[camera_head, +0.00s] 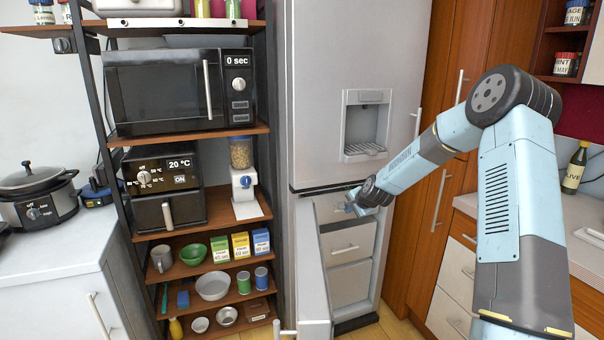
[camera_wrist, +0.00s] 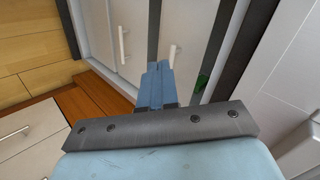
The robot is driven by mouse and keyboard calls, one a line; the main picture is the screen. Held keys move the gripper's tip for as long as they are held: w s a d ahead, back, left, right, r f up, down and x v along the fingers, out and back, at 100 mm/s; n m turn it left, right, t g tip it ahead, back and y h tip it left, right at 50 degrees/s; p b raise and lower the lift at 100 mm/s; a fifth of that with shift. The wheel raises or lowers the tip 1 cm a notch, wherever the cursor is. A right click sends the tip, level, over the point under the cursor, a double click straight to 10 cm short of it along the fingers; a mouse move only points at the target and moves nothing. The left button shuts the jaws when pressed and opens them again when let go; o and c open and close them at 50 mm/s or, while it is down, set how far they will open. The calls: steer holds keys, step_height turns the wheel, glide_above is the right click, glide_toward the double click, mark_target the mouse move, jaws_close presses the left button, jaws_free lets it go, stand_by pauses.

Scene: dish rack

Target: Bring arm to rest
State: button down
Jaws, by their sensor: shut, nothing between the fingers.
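My light blue arm reaches from the right side of the head view toward the fridge (camera_head: 330,110). My gripper (camera_head: 355,208) is in front of the upper part of the open lower compartment, small and partly hidden by my wrist. In the wrist view my gripper's blue fingers (camera_wrist: 160,68) lie together, with nothing between them. The lower fridge door (camera_head: 312,270) stands open and swung toward me. Drawers (camera_head: 348,243) with pale handles show inside it. In the wrist view, white fronts with two handles (camera_wrist: 172,55) lie beyond the fingertips.
A shelf rack at left holds a microwave (camera_head: 180,92), an oven (camera_head: 163,190), bowls and boxes. A counter with a slow cooker (camera_head: 38,195) is at far left. Wooden cabinets (camera_head: 415,240) and a counter with a bottle (camera_head: 574,170) are at right.

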steer(key=s+r+n+g+h, duration=0.25)
steer(key=s+r+n, duration=0.55)
steer(key=s+r, duration=1.5)
steer(key=s+d+r+n, duration=0.1)
steer(key=s+d, duration=0.1)
steer(key=s, duration=1.3)
steer(key=s+d+r+n, duration=0.1)
steer(key=s+r+n, duration=0.1)
steer(key=s, duration=1.3)
steer(key=shift+s+d+r+g+h, duration=0.2)
steer(key=shift+s+d+g+h, duration=0.15)
steer(key=shift+s+g+h, duration=0.1)
steer(key=shift+d, duration=0.1)
